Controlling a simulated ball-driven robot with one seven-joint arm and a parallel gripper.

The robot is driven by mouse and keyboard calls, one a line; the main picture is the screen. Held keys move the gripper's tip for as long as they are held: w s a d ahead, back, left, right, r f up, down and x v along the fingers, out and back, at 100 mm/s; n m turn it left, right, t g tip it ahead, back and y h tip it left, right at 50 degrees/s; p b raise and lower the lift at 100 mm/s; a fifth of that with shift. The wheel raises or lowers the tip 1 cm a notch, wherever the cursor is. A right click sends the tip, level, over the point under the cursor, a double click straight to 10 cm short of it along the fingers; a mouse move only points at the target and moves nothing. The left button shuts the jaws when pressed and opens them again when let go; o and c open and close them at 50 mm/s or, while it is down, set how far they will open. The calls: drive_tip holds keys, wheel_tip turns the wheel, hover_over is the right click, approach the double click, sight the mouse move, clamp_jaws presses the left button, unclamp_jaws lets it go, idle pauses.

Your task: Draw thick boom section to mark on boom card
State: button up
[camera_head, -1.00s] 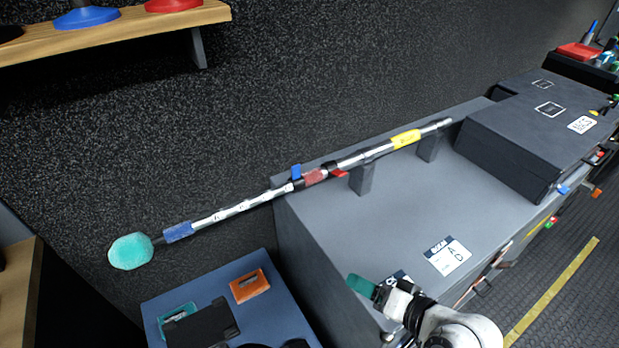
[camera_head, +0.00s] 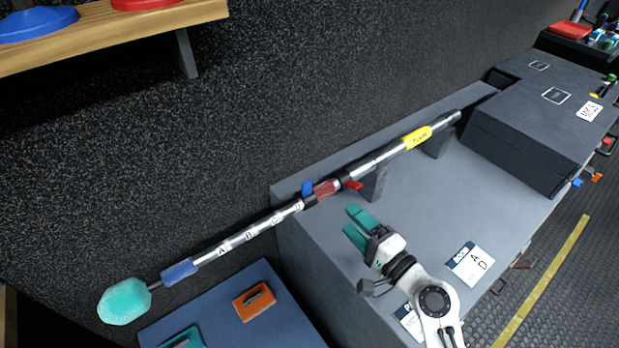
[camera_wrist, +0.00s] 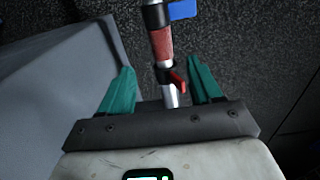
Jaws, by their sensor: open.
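The boom pole (camera_head: 385,153) lies slanted across supports on a grey case, its left part overhanging. Its thin left section (camera_head: 247,236) bears black letter marks; A and B are readable. A blue lever (camera_head: 307,187), a red sleeve (camera_head: 326,189) and a red lever (camera_head: 354,184) sit mid-pole; a yellow label (camera_head: 417,138) is on the thicker right part. The boom card (camera_head: 470,264) lies on the case, showing A above D. My gripper (camera_head: 352,224) is open and empty, below the red lever. In the wrist view the pole (camera_wrist: 171,96) appears between the open fingers (camera_wrist: 160,80), not gripped.
A teal foam tip (camera_head: 125,301) ends the pole at lower left. Pole supports (camera_head: 374,184) stand on the grey case (camera_head: 420,205). A dark box (camera_head: 530,140) stands at right. A blue case (camera_head: 225,322) with an orange-framed item (camera_head: 254,300) is below. A shelf (camera_head: 120,35) is upper left.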

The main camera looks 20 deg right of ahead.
sight(327, 197)
drive_tip(key=p+x, duration=0.2)
drive_tip(key=x, duration=0.9)
drive_tip(key=shift+w, duration=0.25)
drive_tip(key=shift+c, duration=0.3)
clamp_jaws()
drive_tip(key=shift+a, duration=0.15)
